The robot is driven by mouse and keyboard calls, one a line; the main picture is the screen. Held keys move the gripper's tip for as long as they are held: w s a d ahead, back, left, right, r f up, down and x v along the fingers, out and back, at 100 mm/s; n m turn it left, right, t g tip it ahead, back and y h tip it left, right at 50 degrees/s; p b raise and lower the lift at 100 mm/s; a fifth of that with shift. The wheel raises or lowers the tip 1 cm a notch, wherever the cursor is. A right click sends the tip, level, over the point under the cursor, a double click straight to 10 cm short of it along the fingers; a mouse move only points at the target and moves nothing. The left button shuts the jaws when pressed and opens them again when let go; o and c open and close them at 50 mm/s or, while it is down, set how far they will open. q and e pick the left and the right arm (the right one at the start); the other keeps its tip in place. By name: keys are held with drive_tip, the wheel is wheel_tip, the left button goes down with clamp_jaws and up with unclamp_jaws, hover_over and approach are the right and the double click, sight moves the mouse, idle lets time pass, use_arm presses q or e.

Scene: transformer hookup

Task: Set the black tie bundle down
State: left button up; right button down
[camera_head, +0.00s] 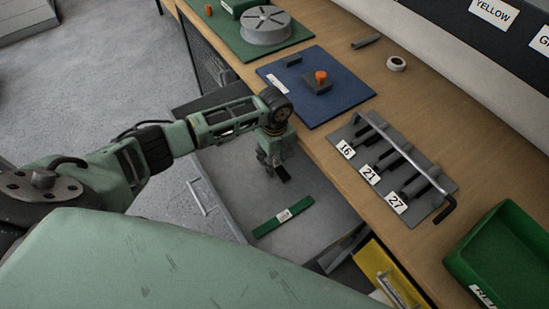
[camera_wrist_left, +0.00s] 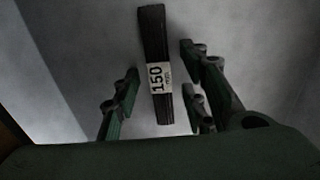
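The black tie bundle (camera_wrist_left: 154,35) carries a white label reading 150 and shows lengthwise between my left fingers in the left wrist view. It appears to lie on the grey floor of the open drawer (camera_head: 225,180). My left gripper (camera_wrist_left: 160,75) is open, with a visible gap between its fingers and both sides of the bundle. In the head view the left gripper (camera_head: 271,166) points down inside the drawer, with a dark end of the bundle (camera_head: 283,174) showing by the fingertips. My right gripper is not in view.
A green labelled bundle (camera_head: 283,215) lies in the same drawer, nearer the front. The wooden bench (camera_head: 320,150) borders the drawer. On it are a blue mat (camera_head: 340,100), a numbered rack (camera_head: 435,187) and a green bin (camera_head: 500,235). A yellow bin (camera_head: 375,262) stands below.

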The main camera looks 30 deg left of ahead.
sight(275, 161)
use_arm(q)
drive_tip(key=shift+r, duration=0.1)
wheel_tip(275, 161, up, 12)
idle(0.5)
idle(0.5)
